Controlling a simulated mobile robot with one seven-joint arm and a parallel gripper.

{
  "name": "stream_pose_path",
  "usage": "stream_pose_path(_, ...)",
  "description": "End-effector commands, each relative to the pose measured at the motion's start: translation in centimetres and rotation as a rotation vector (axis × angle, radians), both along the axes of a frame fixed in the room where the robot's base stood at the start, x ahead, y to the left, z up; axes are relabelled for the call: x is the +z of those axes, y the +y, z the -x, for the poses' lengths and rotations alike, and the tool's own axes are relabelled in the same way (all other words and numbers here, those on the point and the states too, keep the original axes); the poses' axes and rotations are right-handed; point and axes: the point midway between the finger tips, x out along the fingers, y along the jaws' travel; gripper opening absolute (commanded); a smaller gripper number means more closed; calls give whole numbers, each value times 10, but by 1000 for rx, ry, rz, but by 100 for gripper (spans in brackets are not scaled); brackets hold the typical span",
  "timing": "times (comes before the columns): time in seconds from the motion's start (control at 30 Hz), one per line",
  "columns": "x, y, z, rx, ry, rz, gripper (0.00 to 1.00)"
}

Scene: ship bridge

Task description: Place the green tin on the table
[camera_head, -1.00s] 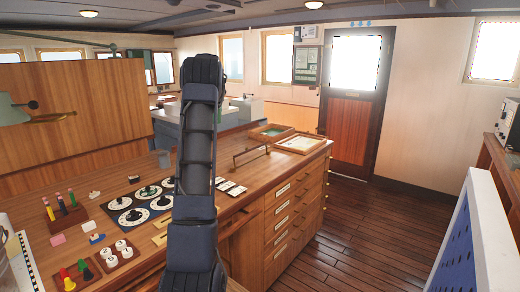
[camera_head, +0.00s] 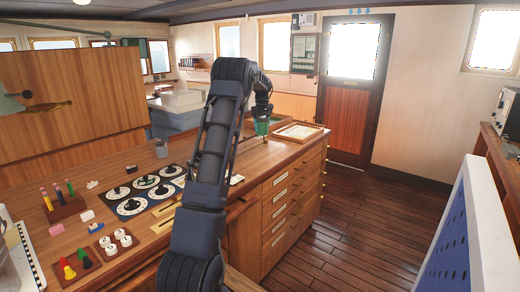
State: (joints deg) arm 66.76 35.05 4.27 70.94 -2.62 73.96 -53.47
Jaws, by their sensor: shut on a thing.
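My gripper (camera_head: 262,116) is at the far end of the wooden table, pointing down. It is shut on the green tin (camera_head: 262,127), a small green shape just below the fingers. The tin shows in front of the wooden trays; at this size I cannot tell whether its base touches a surface. The table (camera_head: 205,160) is a long wooden counter with drawers (camera_head: 283,208) at its right end. My arm crosses the middle of the view and hides part of the tabletop.
A framed wooden tray (camera_head: 298,132) lies at the table's far right corner. Some bare wood shows near the right edge. A white-and-blue panel (camera_head: 470,240) stands at right.

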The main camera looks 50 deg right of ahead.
Motion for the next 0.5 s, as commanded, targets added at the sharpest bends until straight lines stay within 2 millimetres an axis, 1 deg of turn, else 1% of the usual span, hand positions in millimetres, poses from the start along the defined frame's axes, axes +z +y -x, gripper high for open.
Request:
stream_pose_path(0.03,-12,1,0,0,2,-3,34)
stream_pose_path(0.1,-28,1,0,1,1,-3,34)
stream_pose_path(0.4,-93,1,0,1,2,-3,34)
stream_pose_path(0.5,-111,1,-1,1,1,-2,34)
